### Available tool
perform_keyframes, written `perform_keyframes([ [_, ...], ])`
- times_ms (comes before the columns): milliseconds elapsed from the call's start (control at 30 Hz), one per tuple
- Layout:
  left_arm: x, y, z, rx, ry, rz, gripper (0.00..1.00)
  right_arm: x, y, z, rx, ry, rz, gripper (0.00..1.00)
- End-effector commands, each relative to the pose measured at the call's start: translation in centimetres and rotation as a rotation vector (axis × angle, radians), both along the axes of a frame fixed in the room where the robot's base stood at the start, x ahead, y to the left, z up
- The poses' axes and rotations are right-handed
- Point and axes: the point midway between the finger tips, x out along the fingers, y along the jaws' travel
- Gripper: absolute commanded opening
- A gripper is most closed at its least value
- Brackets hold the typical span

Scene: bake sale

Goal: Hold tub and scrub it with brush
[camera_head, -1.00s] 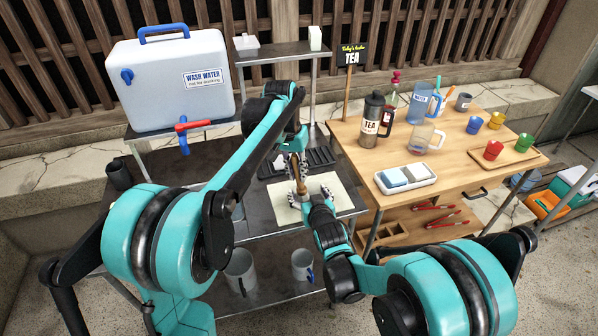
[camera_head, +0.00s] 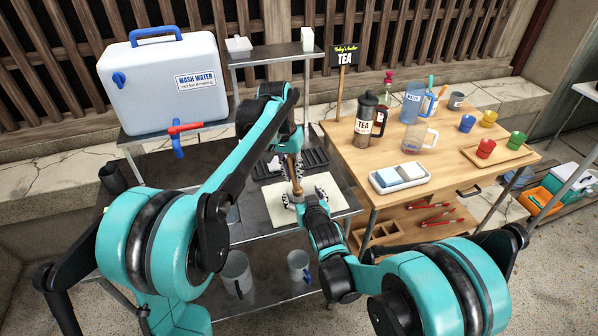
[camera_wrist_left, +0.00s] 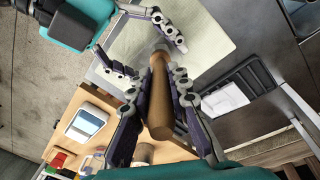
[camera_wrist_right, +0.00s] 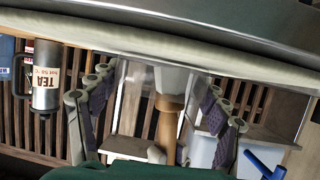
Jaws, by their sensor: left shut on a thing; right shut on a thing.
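My left gripper (camera_wrist_left: 160,108) is shut on the wooden handle of the brush (camera_wrist_left: 157,80), which also shows in the head view (camera_head: 294,172). The brush's pale end points toward my right gripper (camera_wrist_right: 160,108). My right gripper is shut on a clear tub (camera_wrist_right: 130,90), whose see-through walls show between its fingers in the right wrist view. The brush's pale head and wooden neck show in line with the tub there; I cannot tell whether bristles touch it. In the head view both grippers are close together over the cream mat (camera_head: 335,196), and the tub is hardly visible.
A black rack (camera_head: 316,158) lies behind the mat on the metal cart. A wash water tank (camera_head: 160,85) with a red-handled tap stands at the left. The wooden table (camera_head: 345,135) at the right holds a tea flask (camera_head: 366,120), a sponge tray (camera_head: 378,187) and cups.

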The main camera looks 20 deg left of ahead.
Motion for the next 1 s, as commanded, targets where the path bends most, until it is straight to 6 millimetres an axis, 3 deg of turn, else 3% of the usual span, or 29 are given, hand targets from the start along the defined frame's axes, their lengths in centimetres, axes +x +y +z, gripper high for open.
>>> perform_keyframes([
  [267, -0.2, 0.3, 0.0, 0.0, 0.0, 0.0, 0.0, 0.0, 0.0, 0.0, 0.0, 0.0, 0.0, 0.47],
  [733, 1.3, -2.4, 0.0, 0.0, 0.001, 0.0, 0.0, 0.0, 0.0, 0.0, 0.0, -0.001, 0.0, 0.47],
  [1000, 1.0, -1.7, 0.0, 0.0, 0.0, 0.001, 0.0, 0.0, 0.0, 0.0, 0.0, 0.0, 0.0, 0.47],
])
